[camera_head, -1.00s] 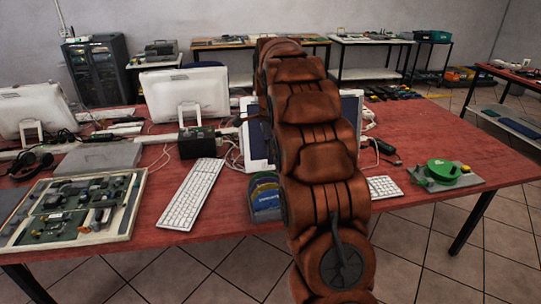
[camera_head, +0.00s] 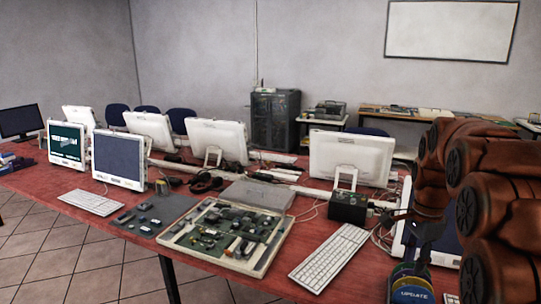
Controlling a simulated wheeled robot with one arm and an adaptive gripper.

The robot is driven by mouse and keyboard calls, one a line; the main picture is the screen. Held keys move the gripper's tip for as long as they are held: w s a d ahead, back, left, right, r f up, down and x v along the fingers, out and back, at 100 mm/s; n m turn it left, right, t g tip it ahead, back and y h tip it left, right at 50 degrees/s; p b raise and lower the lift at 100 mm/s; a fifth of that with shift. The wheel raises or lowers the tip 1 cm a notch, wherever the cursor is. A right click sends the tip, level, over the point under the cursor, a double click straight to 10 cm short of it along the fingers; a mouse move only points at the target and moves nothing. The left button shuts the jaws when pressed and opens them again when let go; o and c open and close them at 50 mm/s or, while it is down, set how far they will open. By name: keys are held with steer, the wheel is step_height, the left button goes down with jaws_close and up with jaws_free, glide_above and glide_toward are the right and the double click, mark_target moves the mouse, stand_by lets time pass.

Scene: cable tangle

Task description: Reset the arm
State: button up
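My reddish-brown arm fills the right edge of the head view, folded so that two of its jointed columns show side by side. A dark forked part by the arm's lower left looks like my gripper (camera_head: 424,236). It is in front of a white-framed screen, above a blue and green round item marked "UPDATE" (camera_head: 411,290). The fingers are too small and dark against the screen to tell open from shut, and I see nothing clearly held.
A long red table (camera_head: 215,275) carries several white monitors, a white keyboard (camera_head: 329,257), a circuit-board tray (camera_head: 226,236), a grey flat box (camera_head: 257,195) and a black box (camera_head: 348,207). Cables lie behind. Tiled floor (camera_head: 60,262) is clear at the lower left.

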steer(key=s+a+f+n, duration=0.1)
steer(key=s+a+n, duration=0.4)
steer(key=s, duration=0.5)
steer(key=s+a+f+n+g+p, duration=0.1)
steer(key=s+a+n, duration=0.4)
steer(key=s, duration=0.5)
steer(key=s+a+f+n, duration=0.3)
steer(key=s+a+n, duration=0.2)
steer(key=s, duration=0.6)
steer(key=shift+a+n, duration=0.3)
steer(key=shift+n, duration=0.8)
